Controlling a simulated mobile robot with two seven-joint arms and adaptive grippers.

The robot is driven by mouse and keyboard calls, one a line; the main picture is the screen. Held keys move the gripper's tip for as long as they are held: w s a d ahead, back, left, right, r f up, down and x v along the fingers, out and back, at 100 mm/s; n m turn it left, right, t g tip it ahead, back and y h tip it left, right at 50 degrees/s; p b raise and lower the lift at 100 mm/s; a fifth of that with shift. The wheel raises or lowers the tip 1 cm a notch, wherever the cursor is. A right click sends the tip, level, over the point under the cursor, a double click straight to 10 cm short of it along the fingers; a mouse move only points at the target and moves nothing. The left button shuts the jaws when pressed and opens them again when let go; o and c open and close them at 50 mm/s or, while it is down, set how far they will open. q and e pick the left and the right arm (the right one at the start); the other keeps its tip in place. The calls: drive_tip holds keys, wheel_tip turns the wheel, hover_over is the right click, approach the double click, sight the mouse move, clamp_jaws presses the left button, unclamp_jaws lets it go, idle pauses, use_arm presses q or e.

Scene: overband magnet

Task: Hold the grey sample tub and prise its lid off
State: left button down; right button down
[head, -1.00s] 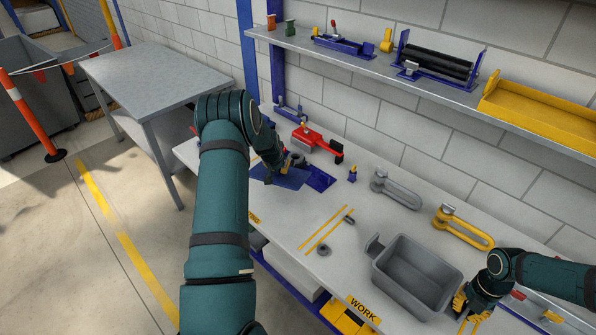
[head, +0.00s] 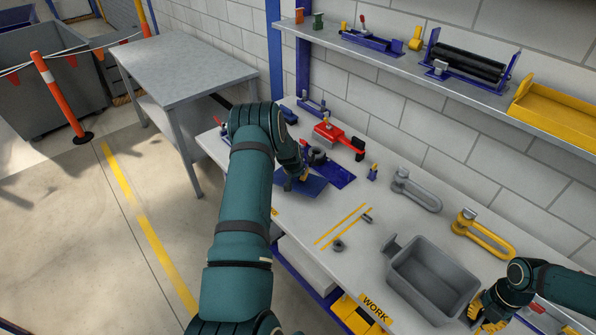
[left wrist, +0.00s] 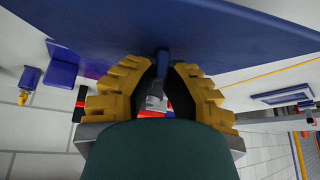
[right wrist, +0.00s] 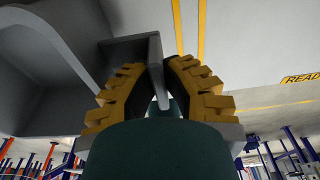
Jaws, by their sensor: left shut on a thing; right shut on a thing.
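The grey tub (head: 432,283) stands on the bench with its top open and its inside bare. My right gripper (head: 488,312) is at its right end. In the right wrist view, the right gripper (right wrist: 163,75) is shut on a grey lug of the tub (right wrist: 60,115). A flat blue plate, apparently the lid (head: 305,187), is at the far left part of the bench, away from the tub. In the left wrist view, the left gripper (left wrist: 160,75) is shut on a short blue stem of this plate (left wrist: 190,30). Whether the plate touches the bench is unclear.
A red-and-black tool (head: 338,137), a grey shackle (head: 415,190) and a yellow shackle (head: 482,235) lie along the wall side. Small dark parts (head: 338,245) lie near yellow lines left of the tub. A loaded shelf (head: 400,60) hangs above.

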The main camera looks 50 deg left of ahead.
idle(0.3)
use_arm(q)
drive_tip(key=c, duration=1)
unclamp_jaws()
drive_tip(key=v, duration=1.2)
drive_tip(key=shift+f, duration=0.1)
use_arm(e)
drive_tip(key=c, duration=1)
unclamp_jaws()
